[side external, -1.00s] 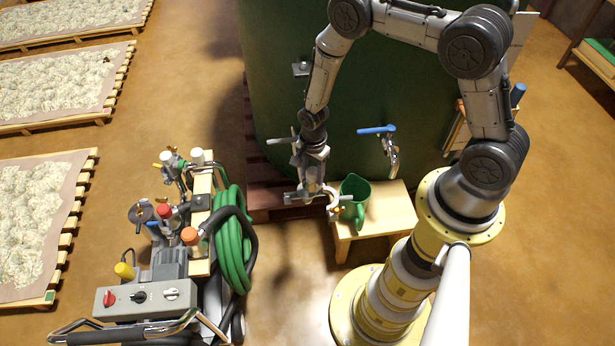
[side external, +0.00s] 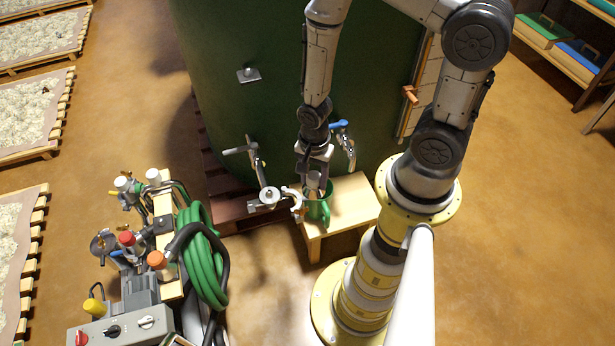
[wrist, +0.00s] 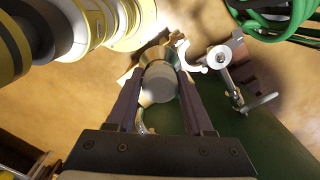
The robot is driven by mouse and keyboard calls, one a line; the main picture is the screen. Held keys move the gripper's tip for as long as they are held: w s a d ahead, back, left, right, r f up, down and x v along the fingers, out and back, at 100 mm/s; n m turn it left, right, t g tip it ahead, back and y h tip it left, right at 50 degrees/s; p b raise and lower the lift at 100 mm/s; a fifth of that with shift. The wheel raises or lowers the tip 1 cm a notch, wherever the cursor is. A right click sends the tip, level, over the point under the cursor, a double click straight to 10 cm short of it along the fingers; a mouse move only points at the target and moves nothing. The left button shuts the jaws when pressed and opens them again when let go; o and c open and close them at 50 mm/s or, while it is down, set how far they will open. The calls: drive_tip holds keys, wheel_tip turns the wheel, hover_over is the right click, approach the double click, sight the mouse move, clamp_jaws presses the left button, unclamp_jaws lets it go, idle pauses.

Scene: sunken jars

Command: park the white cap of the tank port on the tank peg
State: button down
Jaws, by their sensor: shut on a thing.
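My gripper (side external: 313,181) is shut on the white cap (wrist: 158,84), which looks like a pale grey-white disc between the fingers in the wrist view. In the side view the cap shows only as a small pale piece by the fingertips, above or just in front of the green jug. The tank port (side external: 269,195), a metal fitting with a lever valve, is to the left of my gripper and uncapped. A hooked clamp (side external: 294,198) hangs open beside it. What looks like the tank peg (side external: 248,74) is on a small grey plate, higher on the green tank.
The green jug (side external: 319,211) stands on a wooden stool (side external: 350,205) below my gripper. A blue-handled tap (side external: 346,148) is just behind. A pump cart with green hose (side external: 205,250) stands at left.

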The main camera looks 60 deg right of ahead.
drive_tip(key=w+d+r, duration=0.3)
drive_tip(key=w+r, duration=0.3)
drive_tip(key=w, duration=0.3)
drive_tip(key=w+d+r, duration=0.2)
drive_tip(key=w+r, duration=0.5)
drive_tip(key=w, duration=0.2)
drive_tip(key=shift+m, duration=0.5)
drive_tip(key=w+d+r, duration=0.3)
drive_tip(key=d, duration=0.1)
drive_tip(key=w+d+r, duration=0.7)
drive_tip(key=shift+d+r, duration=0.1)
drive_tip(key=shift+d, duration=0.2)
drive_tip(key=shift+f, duration=1.9)
drive_tip(key=shift+f, duration=0.1)
drive_tip(key=shift+f, duration=0.7)
drive_tip(key=shift+f, duration=0.25)
